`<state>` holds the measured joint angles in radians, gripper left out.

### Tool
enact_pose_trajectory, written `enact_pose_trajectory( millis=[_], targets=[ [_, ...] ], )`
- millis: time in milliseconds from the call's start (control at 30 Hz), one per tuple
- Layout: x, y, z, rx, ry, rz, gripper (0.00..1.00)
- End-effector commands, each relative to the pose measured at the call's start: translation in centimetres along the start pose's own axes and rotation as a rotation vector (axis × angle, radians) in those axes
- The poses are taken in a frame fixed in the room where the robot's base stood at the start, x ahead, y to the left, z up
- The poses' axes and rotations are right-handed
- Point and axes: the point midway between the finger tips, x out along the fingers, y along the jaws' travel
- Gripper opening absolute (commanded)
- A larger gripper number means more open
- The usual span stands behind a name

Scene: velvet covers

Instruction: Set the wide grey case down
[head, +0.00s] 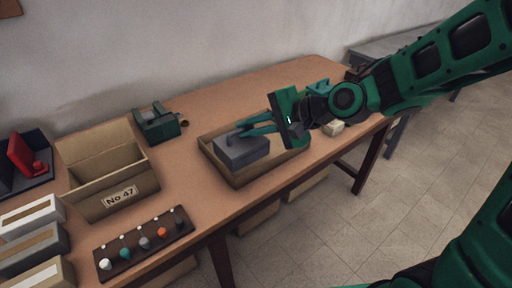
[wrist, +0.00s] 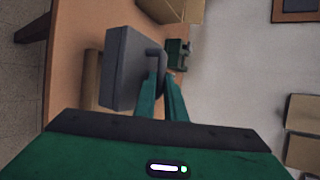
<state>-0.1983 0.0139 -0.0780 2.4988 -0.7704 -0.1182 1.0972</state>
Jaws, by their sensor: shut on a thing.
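The wide grey case (head: 243,152) is a box with a handle on top. In the head view it shows over the left part of a shallow cardboard tray (head: 237,179). I cannot tell whether it touches the tray's floor. My gripper (head: 245,132) comes in from the right, its teal fingers shut on the case's handle. In the wrist view the case (wrist: 121,70) hangs at the fingertips (wrist: 157,72), its handle between them. The case's underside is hidden.
A cardboard box marked No 47 (head: 112,197) stands left of the tray. A dark green device (head: 156,125) is behind. A rack of coloured knobs (head: 145,243) lies at the table's front edge. A small pale block (head: 333,128) is right of the tray. Boxes sit below the table.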

Motion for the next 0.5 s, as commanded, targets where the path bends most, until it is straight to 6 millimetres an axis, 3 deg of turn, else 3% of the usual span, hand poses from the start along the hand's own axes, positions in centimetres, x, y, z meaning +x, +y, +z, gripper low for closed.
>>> enact_pose_trajectory(
  millis=[167, 500],
  targets=[
    [0.8, 0.0, -0.9, 0.002, 0.0, 0.0, 0.0],
    [5.3, 0.0, -5.2, 0.003, 0.001, 0.001, 0.0]
  ],
)
